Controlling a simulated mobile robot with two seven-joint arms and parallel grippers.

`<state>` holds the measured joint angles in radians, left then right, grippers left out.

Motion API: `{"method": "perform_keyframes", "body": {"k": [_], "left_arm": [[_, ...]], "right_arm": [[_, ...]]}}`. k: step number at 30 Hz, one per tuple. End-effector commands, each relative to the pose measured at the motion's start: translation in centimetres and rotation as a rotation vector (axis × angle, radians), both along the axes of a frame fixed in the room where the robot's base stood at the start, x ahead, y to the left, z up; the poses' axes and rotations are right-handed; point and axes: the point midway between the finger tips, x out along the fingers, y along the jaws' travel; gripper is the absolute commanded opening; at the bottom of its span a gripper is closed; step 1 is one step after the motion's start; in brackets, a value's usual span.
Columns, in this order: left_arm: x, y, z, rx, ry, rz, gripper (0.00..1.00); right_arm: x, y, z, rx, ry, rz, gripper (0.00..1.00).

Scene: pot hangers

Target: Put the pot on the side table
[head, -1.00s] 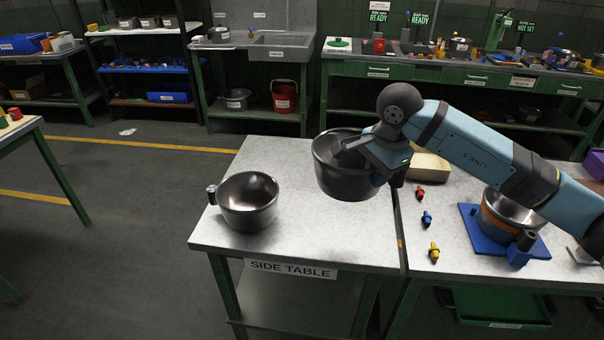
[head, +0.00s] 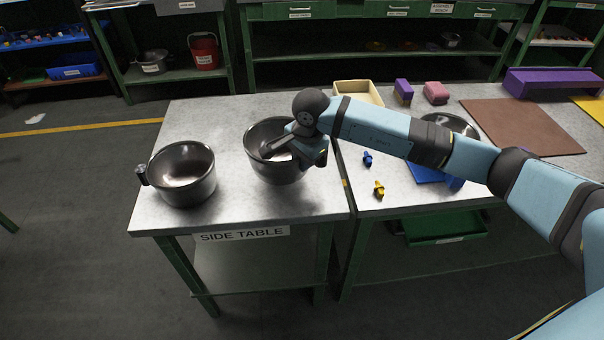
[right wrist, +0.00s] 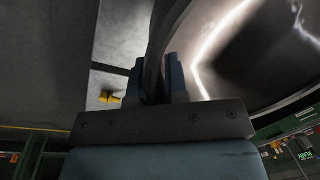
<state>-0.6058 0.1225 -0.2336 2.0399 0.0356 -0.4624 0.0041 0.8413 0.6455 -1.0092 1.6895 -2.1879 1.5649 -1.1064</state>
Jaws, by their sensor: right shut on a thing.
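A dark metal pot (head: 268,172) is in my right gripper (head: 297,144), over the right part of the side table (head: 225,118). The pot is upright and open at the top. I cannot tell whether its base touches the tabletop. In the right wrist view my gripper (right wrist: 155,85) has one finger on each side of the wall of the pot (right wrist: 225,50). Another dark pot (head: 180,186), with a handle on its left, stands upright on the left part of the side table, apart from the held one. My left gripper is not in view.
A workbench adjoins the side table on the right. It bears a cream tray (head: 358,92), a blue peg (head: 367,158), a yellow peg (head: 379,188), a blue base (head: 428,173), and a pot (head: 452,122) partly hidden by my arm. The side table's front strip is clear.

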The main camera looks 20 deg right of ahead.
Motion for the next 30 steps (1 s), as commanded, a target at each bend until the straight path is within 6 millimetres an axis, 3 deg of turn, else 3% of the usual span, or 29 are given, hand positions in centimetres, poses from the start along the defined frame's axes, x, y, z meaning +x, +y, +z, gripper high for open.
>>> {"method": "perform_keyframes", "body": {"k": [8, 15, 27, 28, 30], "left_arm": [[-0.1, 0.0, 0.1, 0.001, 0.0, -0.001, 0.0], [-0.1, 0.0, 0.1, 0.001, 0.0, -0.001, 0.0], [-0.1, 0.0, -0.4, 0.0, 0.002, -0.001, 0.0], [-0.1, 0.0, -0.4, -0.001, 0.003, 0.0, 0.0], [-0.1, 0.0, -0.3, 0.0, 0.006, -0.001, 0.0]], "right_arm": [[0.1, 0.0, -1.9, 0.002, -0.001, -0.001, 0.0], [0.0, 0.0, -5.1, 0.001, -0.001, 0.0, 0.0], [0.1, 0.0, -5.8, 0.001, -0.004, 0.0, 0.0], [0.0, 0.0, -5.9, -0.001, -0.001, 0.0, 0.16], [0.0, 0.0, -5.8, -0.001, 0.0, 0.0, 0.32]]}}
